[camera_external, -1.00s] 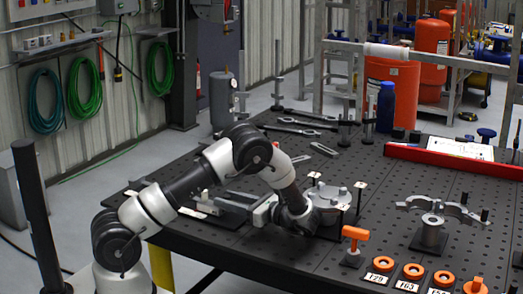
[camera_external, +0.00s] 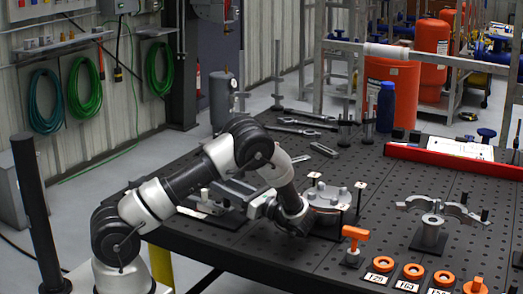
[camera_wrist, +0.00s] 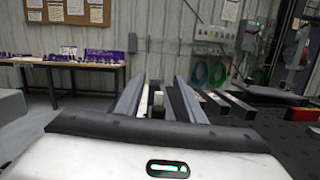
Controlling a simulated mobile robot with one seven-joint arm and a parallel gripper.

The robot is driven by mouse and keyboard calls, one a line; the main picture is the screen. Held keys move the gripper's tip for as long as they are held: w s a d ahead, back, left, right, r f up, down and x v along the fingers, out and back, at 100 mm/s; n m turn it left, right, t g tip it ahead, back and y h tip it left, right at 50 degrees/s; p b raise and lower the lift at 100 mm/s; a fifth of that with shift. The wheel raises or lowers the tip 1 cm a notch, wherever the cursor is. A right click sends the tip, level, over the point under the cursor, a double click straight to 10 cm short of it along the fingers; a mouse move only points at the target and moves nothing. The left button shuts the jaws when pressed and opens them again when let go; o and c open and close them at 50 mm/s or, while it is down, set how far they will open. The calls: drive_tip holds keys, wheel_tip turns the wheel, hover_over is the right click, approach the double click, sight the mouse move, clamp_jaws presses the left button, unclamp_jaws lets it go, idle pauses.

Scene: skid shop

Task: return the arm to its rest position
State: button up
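My arm (camera_external: 235,150) is bent in an arch over the left part of the black perforated table (camera_external: 330,262). My gripper (camera_external: 258,207) is low over the table and points left in the external view; its fingers are small and partly hidden there. In the wrist view my gripper (camera_wrist: 157,92) shows two grey fingers apart, with a gap between them. I see nothing clearly held; pale and dark parts show beyond the gap.
A round metal flange fixture (camera_external: 328,196) stands just right of my wrist. An orange-handled clamp (camera_external: 355,236), orange rings (camera_external: 384,264) and a clamp fixture (camera_external: 433,222) stand farther right. Wrenches (camera_external: 300,123) lie at the back. A black post (camera_external: 40,215) rises left of my base.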

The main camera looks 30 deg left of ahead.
drive_tip(key=s+a+r+n+g+h, duration=0.3)
drive_tip(key=s+a+r+n+h, duration=0.3)
drive_tip(key=s+a+n+h, duration=0.3)
drive_tip(key=s+d+r+n+t+h, duration=0.4)
drive_tip(key=s+r+n+t+h, duration=0.15)
drive_tip(key=r+h, duration=0.2)
drive_tip(key=s+d+f+n+t+h+b, duration=0.2)
drive_tip(key=s+d+f+n+h, duration=0.15)
drive_tip(key=s+d+n, duration=0.2)
wheel_tip(320, 180, up, 13)
drive_tip(key=p, duration=1.3)
drive_tip(key=shift+s+a+r+m+p, duration=0.2)
drive_tip(key=shift+s+a+m+p, duration=0.1)
drive_tip(key=shift+a+m, duration=0.1)
